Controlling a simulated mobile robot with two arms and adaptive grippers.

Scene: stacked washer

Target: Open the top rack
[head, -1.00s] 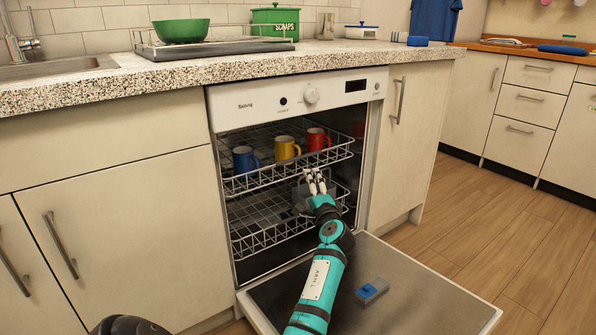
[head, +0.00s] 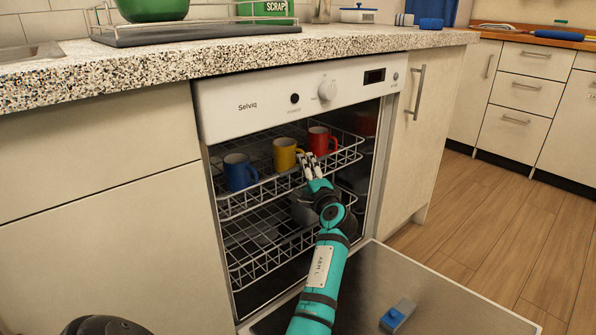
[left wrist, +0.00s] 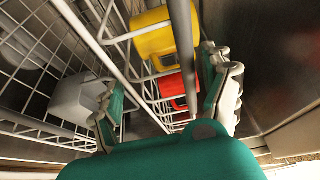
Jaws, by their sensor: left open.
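The top rack (head: 242,208) of the open dishwasher is a white wire basket. It holds a blue mug (head: 240,172), a yellow mug (head: 285,154) and a red mug (head: 320,141). My left gripper (head: 309,163) is at the rack's front, right of its middle, near the yellow and red mugs. In the left wrist view the open fingers of my left gripper (left wrist: 163,80) stand on either side of a grey bar, apparently the rack's front rail (left wrist: 184,55). I cannot tell whether they touch it. My right gripper is not in view.
The lower rack (head: 240,277) holds grey dishes. The dishwasher door (head: 440,290) lies folded down under my arm, with a blue-and-grey object (head: 397,316) on it. The counter (head: 270,50) overhangs above. Floor is clear at right.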

